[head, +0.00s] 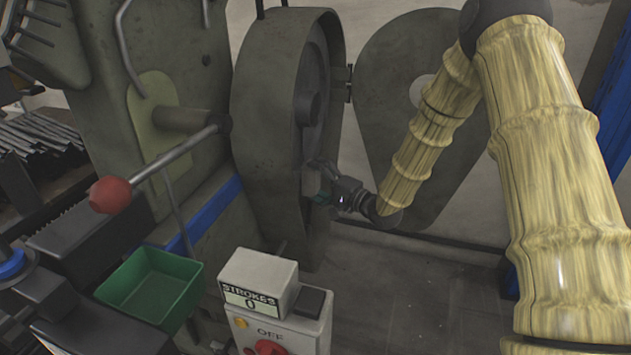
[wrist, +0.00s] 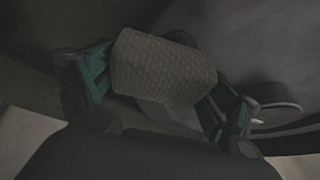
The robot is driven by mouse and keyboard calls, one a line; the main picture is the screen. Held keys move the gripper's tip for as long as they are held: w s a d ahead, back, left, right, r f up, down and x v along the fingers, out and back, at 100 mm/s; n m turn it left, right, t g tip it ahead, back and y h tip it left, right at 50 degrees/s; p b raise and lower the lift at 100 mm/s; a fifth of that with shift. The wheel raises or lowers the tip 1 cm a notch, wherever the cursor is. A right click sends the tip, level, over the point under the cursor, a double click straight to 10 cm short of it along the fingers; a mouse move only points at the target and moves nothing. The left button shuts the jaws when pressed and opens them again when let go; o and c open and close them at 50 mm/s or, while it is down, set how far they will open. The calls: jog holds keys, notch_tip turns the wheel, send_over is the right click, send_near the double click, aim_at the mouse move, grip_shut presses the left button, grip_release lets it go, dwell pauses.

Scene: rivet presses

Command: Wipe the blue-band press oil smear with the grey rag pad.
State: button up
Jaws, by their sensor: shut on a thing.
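My gripper (head: 322,190) is at the lower part of the open round guard housing on the press. In the wrist view its green fingers (wrist: 158,88) are on both sides of the grey rag pad (wrist: 165,70), shut on it. The pad is a textured grey block. The blue-band press (head: 255,110) is a dark grey-green machine with a blue stripe (head: 210,215) low on its body. I cannot make out an oil smear in either view. Whether the pad touches the press is too dark to tell.
The round guard housing (head: 262,100) stands open, with its teardrop cover (head: 385,75) swung out to the right. A red-knobbed lever (head: 110,194), a green bin (head: 150,287) and a stroke counter box (head: 258,280) reading 0 are nearer. Floor (head: 400,290) shows at lower right.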

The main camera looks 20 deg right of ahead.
aim_at(303, 183)
jog(key=shift+w+d+p, duration=0.35)
jog(key=shift+w+d, duration=0.15)
jog(key=shift+w, duration=0.3)
jog(key=shift+w+d+p, duration=0.3)
jog(key=shift+w+d, duration=0.15)
jog(key=shift+w, duration=0.35)
jog(key=shift+r+p, duration=0.1)
jog(key=shift+p, duration=0.35)
jog(key=shift+s+a+p, duration=0.45)
jog(key=shift+s+a, duration=0.15)
jog(key=shift+s, duration=0.25)
jog(key=shift+s+a+p, duration=0.4)
jog(key=shift+s+a, duration=0.15)
jog(key=shift+s, duration=0.25)
jog(key=shift+s+a+p, duration=0.35)
jog(key=shift+s+a, duration=0.2)
jog(key=shift+s, duration=0.25)
jog(key=shift+s+a+p, duration=0.35)
jog(key=shift+s+a, duration=0.15)
jog(key=shift+s, duration=0.25)
jog(key=shift+d, duration=0.1)
